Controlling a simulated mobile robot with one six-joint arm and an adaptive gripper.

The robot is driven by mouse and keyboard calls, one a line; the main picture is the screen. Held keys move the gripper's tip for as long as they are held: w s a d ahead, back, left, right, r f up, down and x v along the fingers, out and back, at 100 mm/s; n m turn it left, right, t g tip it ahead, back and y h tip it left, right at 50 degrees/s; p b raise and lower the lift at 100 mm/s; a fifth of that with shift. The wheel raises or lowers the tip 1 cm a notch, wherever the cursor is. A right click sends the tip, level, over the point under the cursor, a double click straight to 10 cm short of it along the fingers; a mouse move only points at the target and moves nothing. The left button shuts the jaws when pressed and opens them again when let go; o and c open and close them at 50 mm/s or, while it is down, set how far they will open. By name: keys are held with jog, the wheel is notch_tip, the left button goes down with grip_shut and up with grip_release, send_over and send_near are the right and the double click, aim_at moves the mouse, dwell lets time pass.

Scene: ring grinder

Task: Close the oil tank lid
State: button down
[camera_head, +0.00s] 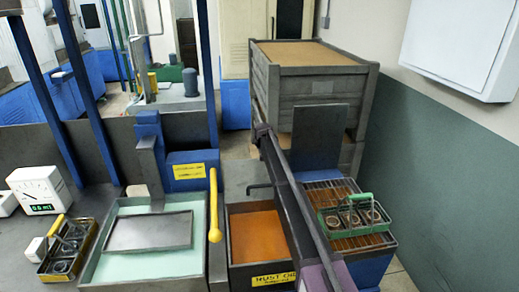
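The oil tank (236,212) is an open rectangular tank of orange liquid at bottom centre, with a yellow "RUST OIL" label on its front. Its surface is partly uncovered, and my long dark arm hides its right side. A dark upright plate (320,138) stands behind the grate right of the tank; I cannot tell for sure that it is the lid. My arm reaches up and away across the tank. Its far end, at my gripper (263,131), is small and dark in front of the grey crate, and its fingers cannot be made out.
A tank of pale green liquid (110,262) with a grey plate (150,232) is on the left, and a yellow handle (214,205) stands between the tanks. A green carrier with rings (357,217) sits on the right grate. Stacked grey crates (310,88) stand behind. A wall closes the right side.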

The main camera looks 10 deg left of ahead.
aim_at(268, 189)
jog(key=shift+w+f+b, duration=0.2)
jog(key=shift+f+b, duration=1.1)
jog(key=shift+f, duration=0.2)
jog(key=shift+w+f+b, duration=0.15)
jog(key=shift+f+b, duration=1.15)
jog(key=shift+f, duration=0.15)
jog(key=shift+s, duration=0.1)
jog(key=s+d, duration=0.2)
jog(key=s, duration=0.7)
jog(key=s+d, duration=0.3)
jog(key=s, duration=0.6)
jog(key=s+d, duration=0.3)
jog(key=s, duration=0.6)
jog(key=shift+s, duration=0.3)
jog(key=shift+s+f, duration=0.1)
jog(key=shift+a, duration=0.1)
jog(key=w, duration=0.2)
jog(key=w+a, duration=0.1)
jog(key=w, duration=0.1)
jog(key=shift+w+r+p, duration=0.1)
jog(key=shift+r+p, duration=0.25)
jog(key=shift+r, duration=0.1)
jog(key=p+v, duration=0.7)
jog(key=v, duration=0.2)
jog(key=shift+r, duration=0.1)
